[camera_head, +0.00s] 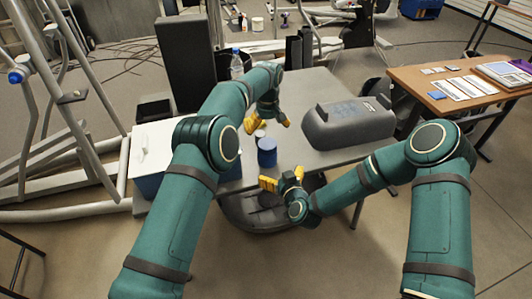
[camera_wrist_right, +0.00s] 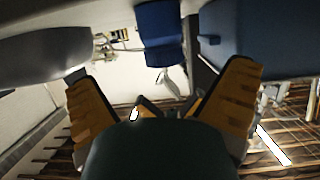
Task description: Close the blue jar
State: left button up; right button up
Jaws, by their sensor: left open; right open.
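The blue jar (camera_head: 267,152) stands upright on the grey table, near its front left part. A small pale round piece (camera_head: 259,134), perhaps the lid, shows just behind the jar, under or between the yellow fingers of my left gripper (camera_head: 266,124). That gripper is open, and whether it touches the piece I cannot tell. My right gripper (camera_head: 283,180) is open and empty at the table's front edge, in front of the jar and apart from it. In the right wrist view the jar (camera_wrist_right: 160,35) appears upside down beyond the open fingers (camera_wrist_right: 160,75).
A grey rounded casing (camera_head: 347,122) lies on the table right of the jar. A clear bottle (camera_head: 237,64) stands behind my left arm. A white-topped box (camera_head: 150,148) is at the left. A wooden desk (camera_head: 420,83) with papers is at the right.

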aim_at(267, 143)
jog(key=x, duration=1.3)
jog(key=shift+w+a+f, duration=0.1)
jog(key=shift+w, duration=0.25)
grip_shut()
pick_arm(q)
jog(key=n, duration=0.4)
jog(key=shift+n, duration=0.3)
jog(key=shift+f, duration=0.1)
jog(key=shift+f, duration=3.95)
